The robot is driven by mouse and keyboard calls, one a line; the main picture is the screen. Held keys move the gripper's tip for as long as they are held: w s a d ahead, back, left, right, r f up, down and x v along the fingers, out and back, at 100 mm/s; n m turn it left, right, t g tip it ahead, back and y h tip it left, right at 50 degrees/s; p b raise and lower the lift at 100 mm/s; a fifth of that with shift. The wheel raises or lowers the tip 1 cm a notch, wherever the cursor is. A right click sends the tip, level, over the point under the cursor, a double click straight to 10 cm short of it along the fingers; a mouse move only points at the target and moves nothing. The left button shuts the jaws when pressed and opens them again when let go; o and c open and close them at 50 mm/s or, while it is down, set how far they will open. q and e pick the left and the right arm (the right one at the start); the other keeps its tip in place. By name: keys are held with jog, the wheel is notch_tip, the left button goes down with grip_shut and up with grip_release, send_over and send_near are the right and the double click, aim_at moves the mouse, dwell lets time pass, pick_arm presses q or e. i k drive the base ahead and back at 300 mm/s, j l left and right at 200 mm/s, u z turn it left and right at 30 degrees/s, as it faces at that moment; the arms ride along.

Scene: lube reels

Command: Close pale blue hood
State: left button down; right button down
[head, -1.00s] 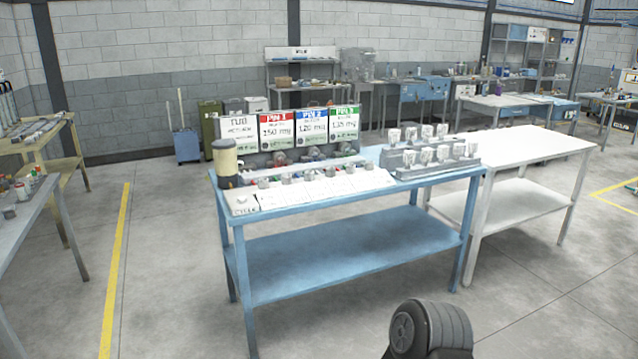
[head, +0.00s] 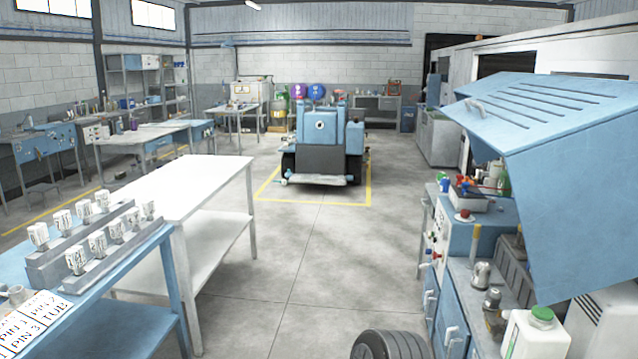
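The pale blue hood (head: 545,150) is at the right of the head view. Neither of my grippers is in view.
The blue bench (head: 455,240) under the hood holds a white jug with a green cap (head: 535,335) and metal containers. A white table (head: 185,185) and a blue table with white cups (head: 75,262) stand left. A blue machine (head: 325,140) is at the back. The middle floor is clear.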

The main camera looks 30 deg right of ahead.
aim_at(568, 145)
jog(key=i+l+z, duration=0.2)
jog(key=i+z, duration=0.75)
jog(key=i+j+z, duration=0.3)
jog(key=i+z, duration=0.15)
jog(key=i, duration=0.2)
jog(key=i+j+z, duration=0.85)
jog(key=j, duration=0.35)
jog(key=i+j+z, duration=0.2)
jog(key=j, duration=0.2)
jog(key=i, duration=0.05)
